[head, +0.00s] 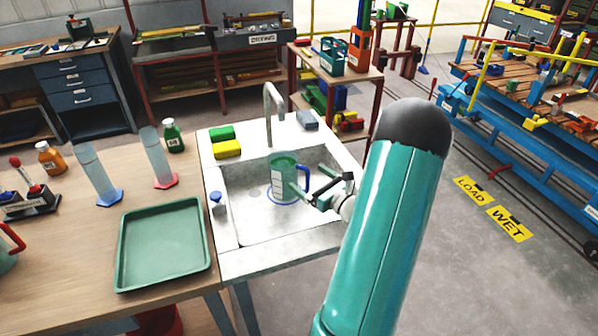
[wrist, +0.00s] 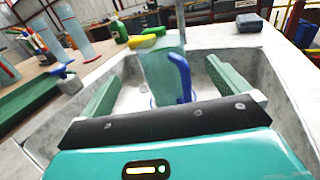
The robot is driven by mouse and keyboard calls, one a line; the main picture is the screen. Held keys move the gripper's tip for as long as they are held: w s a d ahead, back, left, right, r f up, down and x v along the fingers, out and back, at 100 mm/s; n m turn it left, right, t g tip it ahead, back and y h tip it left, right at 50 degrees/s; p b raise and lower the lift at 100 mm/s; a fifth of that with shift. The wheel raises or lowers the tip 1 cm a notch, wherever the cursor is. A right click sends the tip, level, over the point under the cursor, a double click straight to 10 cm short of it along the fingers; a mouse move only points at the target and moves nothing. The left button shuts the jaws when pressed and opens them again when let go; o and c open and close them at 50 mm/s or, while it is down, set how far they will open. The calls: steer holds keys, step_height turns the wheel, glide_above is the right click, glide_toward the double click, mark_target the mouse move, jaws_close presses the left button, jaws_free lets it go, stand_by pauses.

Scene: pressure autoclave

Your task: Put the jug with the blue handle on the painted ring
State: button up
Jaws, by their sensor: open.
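The jug with the blue handle (head: 284,181) stands upright in the sink basin, its clear body greenish at the rim. A painted blue ring (head: 270,196) shows on the basin floor around the jug's base; I cannot tell how exactly it is centred. My gripper (head: 308,184) is open at the handle side of the jug. In the wrist view the jug (wrist: 160,72) stands ahead, its blue handle (wrist: 181,78) towards me between the spread green fingers. No finger clearly touches it.
The white sink (head: 238,256) has a tap (head: 274,110) behind the jug. A yellow sponge (head: 227,149), a green sponge (head: 221,132) and a grey block (head: 307,120) lie on its back ledge. A green tray (head: 163,280) and cylinders stand left.

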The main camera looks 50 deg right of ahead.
steer(key=w+a+r+n+g+y, duration=0.1)
steer(key=a+r+n+g+y, duration=0.25)
steer(key=a+n, duration=0.45)
steer(key=w+a+r+n+g+y, duration=0.1)
steer(key=a+r+n+g+y, duration=0.25)
steer(key=a, duration=0.75)
steer(key=w+a+r+n+g+y, duration=0.1)
steer(key=a+r+n+g+y, duration=0.2)
steer(key=a+n, duration=0.5)
steer(key=s+a+r+n+g+h, duration=0.2)
steer(key=s+a+n+g, duration=0.45)
steer(key=a, duration=0.55)
steer(key=s+a+r+n+t+h, duration=0.2)
steer(key=s+r+n+t+h, duration=0.2)
steer(key=n, duration=0.7)
step_height(320, 180, up, 3)
steer(key=s+h, duration=0.2)
steer(key=s, duration=0.1)
steer(key=shift+a, duration=0.25)
